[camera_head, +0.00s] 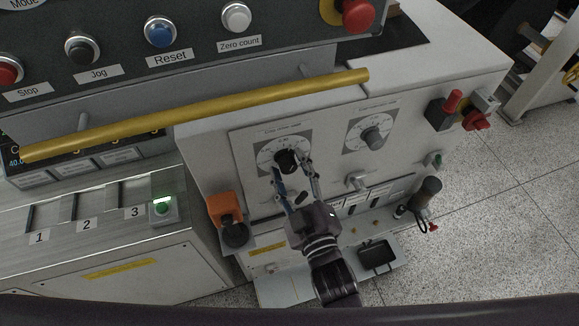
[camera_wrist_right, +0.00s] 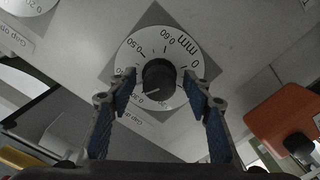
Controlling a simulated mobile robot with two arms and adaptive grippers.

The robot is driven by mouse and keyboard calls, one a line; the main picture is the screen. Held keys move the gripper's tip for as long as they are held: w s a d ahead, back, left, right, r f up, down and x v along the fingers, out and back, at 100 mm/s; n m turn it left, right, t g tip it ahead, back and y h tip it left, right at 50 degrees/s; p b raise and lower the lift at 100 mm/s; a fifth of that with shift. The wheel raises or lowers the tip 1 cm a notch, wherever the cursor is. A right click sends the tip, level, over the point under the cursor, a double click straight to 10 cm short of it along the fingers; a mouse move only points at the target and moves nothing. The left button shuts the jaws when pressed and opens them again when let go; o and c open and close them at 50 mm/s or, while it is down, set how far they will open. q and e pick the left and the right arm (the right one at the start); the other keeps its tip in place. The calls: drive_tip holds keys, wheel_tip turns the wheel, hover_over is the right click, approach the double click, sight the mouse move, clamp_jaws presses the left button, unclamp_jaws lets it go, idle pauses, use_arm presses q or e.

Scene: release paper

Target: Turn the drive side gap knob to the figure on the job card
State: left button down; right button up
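The left gap knob (camera_head: 287,161) is black and round, in a white dial on a grey square plate on the sloped panel. In the right wrist view the same knob (camera_wrist_right: 158,78) shows a pale pointer line toward the lower left; the dial has "mm" and figures such as 0.60. My right gripper (camera_head: 293,167) has its fingers either side of this knob; in the wrist view (camera_wrist_right: 160,88) gaps show between fingers and knob. The second gap knob (camera_head: 372,137) is to the right. Its label begins "Gap op". I cannot make out a job card. My left gripper is out of view.
A yellow bar (camera_head: 200,114) runs above the panel. An orange block with a black knob (camera_head: 226,207) sits left of the gripper. Red-handled switches (camera_head: 452,103) are at the right edge. A black tray (camera_head: 377,256) lies below. A lit green button (camera_head: 163,209) is at left.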

drive_tip(key=v, duration=1.2)
idle(0.5)
drive_tip(key=s+d+f+m+g+h+b, duration=0.1)
drive_tip(key=s+f+g, duration=0.2)
drive_tip(key=f, duration=1)
drive_tip(key=s+d+f+m+g+b, duration=0.1)
drive_tip(key=s+d+f+g+b, duration=0.1)
drive_tip(key=f, duration=1.1)
drive_tip(key=s+d+f+m+g+h+b, duration=0.1)
drive_tip(key=s+f+m+g, duration=0.15)
drive_tip(key=f, duration=1.15)
drive_tip(key=s+d+f+m+g+h+b, duration=0.1)
drive_tip(key=s+d+f+g, duration=0.3)
drive_tip(key=s+d+f, duration=0.4)
drive_tip(key=s+d+f+m+g+h+b, duration=0.2)
drive_tip(key=s+d+f, duration=0.5)
drive_tip(key=s+f, duration=0.5)
wheel_tip(320, 180, down, 2)
drive_tip(key=m+g, duration=0.1)
drive_tip(key=g, duration=0.1)
drive_tip(key=shift+d+g+h, duration=0.3)
drive_tip(key=shift+d+g, duration=0.05)
drive_tip(key=shift+d, duration=0.05)
